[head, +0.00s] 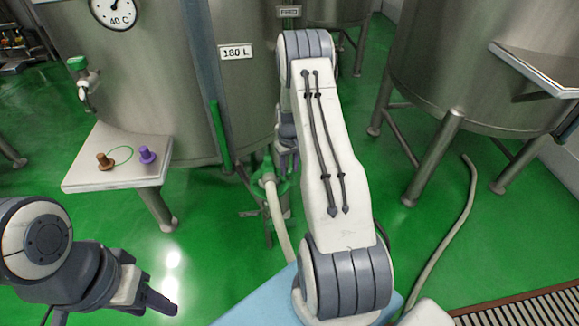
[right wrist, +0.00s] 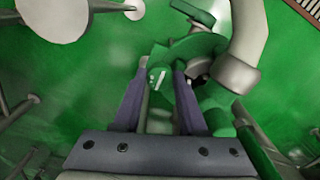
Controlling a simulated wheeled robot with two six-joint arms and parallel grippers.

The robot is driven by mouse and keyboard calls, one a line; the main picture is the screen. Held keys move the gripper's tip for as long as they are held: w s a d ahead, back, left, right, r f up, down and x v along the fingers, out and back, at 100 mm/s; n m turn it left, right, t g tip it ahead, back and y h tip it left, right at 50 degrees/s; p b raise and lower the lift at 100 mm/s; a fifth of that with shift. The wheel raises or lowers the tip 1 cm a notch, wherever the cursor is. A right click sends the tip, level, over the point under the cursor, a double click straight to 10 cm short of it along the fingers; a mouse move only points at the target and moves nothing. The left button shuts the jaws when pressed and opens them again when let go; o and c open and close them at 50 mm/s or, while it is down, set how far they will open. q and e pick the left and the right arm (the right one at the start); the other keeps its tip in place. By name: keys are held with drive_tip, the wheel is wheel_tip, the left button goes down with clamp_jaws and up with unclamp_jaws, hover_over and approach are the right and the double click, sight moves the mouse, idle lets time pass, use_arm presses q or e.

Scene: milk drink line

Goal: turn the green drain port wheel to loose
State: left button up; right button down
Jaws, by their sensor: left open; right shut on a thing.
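The green drain port (head: 267,174) is low in front of the large steel tank, with a pale hose joined to it. In the right wrist view, the green wheel (right wrist: 158,74) lies between the fingertips of my right gripper (right wrist: 160,78), which is shut on it. The wheel is partly hidden by the fingers, and its turn position cannot be read. In the head view, my right arm hides most of this gripper and the wheel. My left gripper (head: 152,300) is open and empty at the lower left, far from the port.
A steel tank (head: 150,70) with a gauge and a 180 L label stands behind. A small steel shelf (head: 85,178) at left holds a brown and a purple knob. The pale hose (head: 280,222) runs down beside my right arm. Green floor is clear at centre left.

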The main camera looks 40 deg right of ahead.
sight(290, 170)
drive_tip(key=n, duration=0.5)
drive_tip(key=shift+s, duration=0.15)
drive_tip(key=shift+n, duration=0.3)
idle(0.3)
drive_tip(key=shift+c, duration=2.3)
unclamp_jaws()
wheel_tip(290, 170, up, 10)
drive_tip(key=shift+r, duration=0.25)
